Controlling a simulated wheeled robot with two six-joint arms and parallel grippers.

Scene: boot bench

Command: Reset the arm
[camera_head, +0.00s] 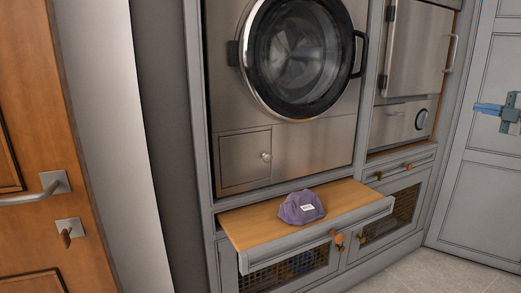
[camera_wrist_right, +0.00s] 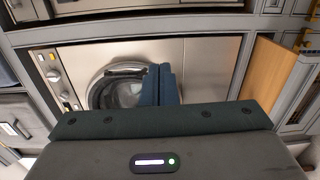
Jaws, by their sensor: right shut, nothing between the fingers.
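My right gripper (camera_head: 488,108) shows at the right edge of the head view, in front of a pale grey panelled door. Its blue fingers are together and point left, with nothing between them. In the right wrist view the shut fingers (camera_wrist_right: 160,84) stand in the middle, with a front-loading machine behind them. The rest of the right arm is out of the head view. My left gripper is in neither view.
A purple cloth item (camera_head: 301,207) with a white label lies on a pulled-out wooden shelf (camera_head: 255,224) below the round-doored machine (camera_head: 300,60). A wooden door (camera_head: 110,150) stands at left. A steel appliance (camera_head: 418,50) is right of the machine. Floor shows at lower right.

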